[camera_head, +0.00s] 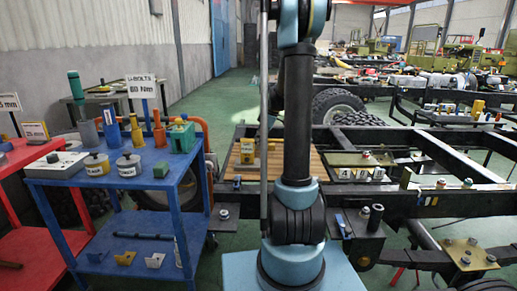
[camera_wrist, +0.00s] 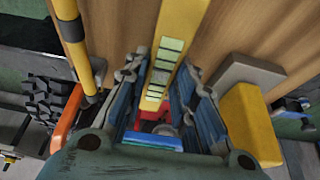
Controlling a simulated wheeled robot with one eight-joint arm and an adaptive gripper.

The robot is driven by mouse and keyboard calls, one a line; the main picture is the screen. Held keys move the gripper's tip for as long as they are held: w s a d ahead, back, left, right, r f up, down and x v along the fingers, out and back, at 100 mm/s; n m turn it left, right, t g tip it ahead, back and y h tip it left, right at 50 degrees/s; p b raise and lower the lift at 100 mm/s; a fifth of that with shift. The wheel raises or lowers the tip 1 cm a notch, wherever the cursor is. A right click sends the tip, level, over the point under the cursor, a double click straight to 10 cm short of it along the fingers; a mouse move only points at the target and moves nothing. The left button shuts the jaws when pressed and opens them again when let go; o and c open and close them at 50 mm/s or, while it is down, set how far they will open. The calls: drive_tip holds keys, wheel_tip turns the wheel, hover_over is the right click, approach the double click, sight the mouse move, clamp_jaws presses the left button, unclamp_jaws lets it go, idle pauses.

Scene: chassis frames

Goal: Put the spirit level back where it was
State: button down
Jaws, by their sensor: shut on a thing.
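The spirit level (camera_wrist: 180,25) is a long yellow bar with several pale green windows. It shows in the wrist view, running from the top edge down between the fingers. My gripper (camera_wrist: 163,78) is shut on it, one blue-grey finger on each side. In the head view my arm's column stands in the middle, and I cannot make out my gripper or the held level there.
Wooden boards (camera_wrist: 225,35) lie behind the level; a yellow block (camera_wrist: 250,125) and grey block (camera_wrist: 245,75) are at right, a yellow rod (camera_wrist: 75,35) at left. A blue cart (camera_head: 140,190) with tools stands left, a dark chassis frame (camera_head: 345,210) right.

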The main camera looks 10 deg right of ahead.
drive_tip(key=shift+f, duration=1.1)
drive_tip(key=c, duration=1.3)
unclamp_jaws()
drive_tip(key=shift+r, duration=0.1)
